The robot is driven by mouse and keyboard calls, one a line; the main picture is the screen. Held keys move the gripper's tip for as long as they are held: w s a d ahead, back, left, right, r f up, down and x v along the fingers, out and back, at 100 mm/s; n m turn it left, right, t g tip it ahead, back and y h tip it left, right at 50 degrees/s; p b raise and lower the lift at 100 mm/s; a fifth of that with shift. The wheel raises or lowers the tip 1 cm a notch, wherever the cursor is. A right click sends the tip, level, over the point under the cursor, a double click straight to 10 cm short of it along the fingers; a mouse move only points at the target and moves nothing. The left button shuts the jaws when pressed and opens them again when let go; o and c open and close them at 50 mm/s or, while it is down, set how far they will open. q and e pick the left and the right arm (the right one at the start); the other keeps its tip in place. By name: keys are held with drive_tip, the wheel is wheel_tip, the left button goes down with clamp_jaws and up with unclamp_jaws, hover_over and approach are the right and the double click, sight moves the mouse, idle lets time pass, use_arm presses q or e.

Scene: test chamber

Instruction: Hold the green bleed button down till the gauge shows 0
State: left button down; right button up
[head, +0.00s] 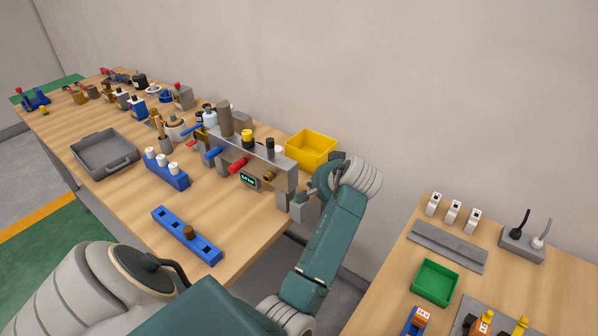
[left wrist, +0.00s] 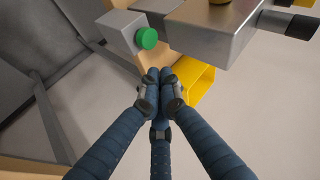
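The manifold (head: 238,150) is a grey block on the long wooden table, with a small dark gauge (head: 249,179) on its front. The gauge shows green digits too small to read. In the left wrist view the round green bleed button (left wrist: 146,38) sticks out of a small grey box (left wrist: 122,30) at the manifold's end. My left gripper (left wrist: 158,75) has its three blue fingers together, empty, with the tips just below the button in the picture and apparently apart from it. In the head view my left gripper (head: 318,183) is beside the manifold's right end; the button is hidden there.
A yellow bin (head: 311,148) stands right behind the manifold, close to my left gripper. Blue and red handles stick out from the manifold's front. A blue rail (head: 187,236) and a grey tray (head: 104,153) lie on the table. A gap separates the right-hand table with a green bin (head: 435,282).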

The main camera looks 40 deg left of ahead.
use_arm(q)
drive_tip(key=s+a+r+n+g+p, duration=0.1)
drive_tip(key=s+a+r+n, duration=0.1)
drive_tip(key=r, duration=0.7)
drive_tip(key=shift+s+r+n, duration=0.3)
drive_tip(key=shift+s, duration=0.4)
use_arm(e)
wheel_tip(320, 180, up, 2)
drive_tip(key=shift+r, duration=0.1)
use_arm(q)
drive_tip(key=shift+f, duration=0.1)
use_arm(e)
drive_tip(key=shift+a, duration=0.2)
use_arm(q)
wheel_tip(320, 180, down, 7)
drive_tip(key=b, duration=0.7)
drive_tip(key=shift+r+b, duration=0.2)
drive_tip(key=shift+b, duration=0.15)
drive_tip(key=shift+w+f, duration=0.1)
drive_tip(key=shift+f, duration=0.95)
use_arm(e)
wheel_tip(320, 180, down, 8)
drive_tip(key=shift+f, duration=0.2)
drive_tip(key=shift+d, duration=0.15)
